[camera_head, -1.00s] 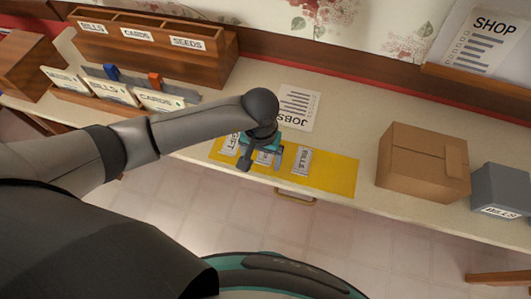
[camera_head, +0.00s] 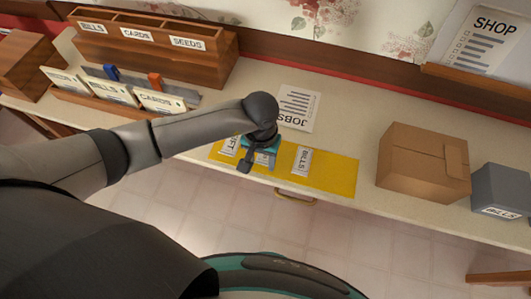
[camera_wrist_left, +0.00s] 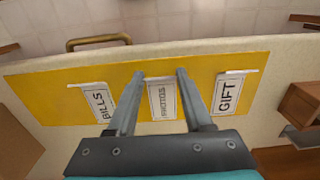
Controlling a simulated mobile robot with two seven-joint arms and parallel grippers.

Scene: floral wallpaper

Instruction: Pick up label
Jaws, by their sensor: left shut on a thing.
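Three white labels lie in a row on the yellow mat (camera_head: 338,177): GIFT (camera_head: 229,146), PHOTOS and BILLS (camera_head: 302,161). In the left wrist view, the PHOTOS label (camera_wrist_left: 162,100) sits between the two fingers of my left gripper (camera_wrist_left: 160,73), with BILLS (camera_wrist_left: 98,102) to its left and GIFT (camera_wrist_left: 228,94) to its right. My left gripper (camera_head: 256,163) is low over the mat, shut on the PHOTOS label. In the head view the gripper mostly hides that label. The label appears to be still at mat level. My right gripper is not in view.
A cardboard box (camera_head: 420,165) and a grey box labelled BILLS (camera_head: 502,190) stand to the right. A JOBS sheet (camera_head: 298,107) lies behind the mat. A wooden sorter (camera_head: 150,50) and a card rack (camera_head: 120,97) are at the left. A drawer handle (camera_wrist_left: 98,41) projects from the table front.

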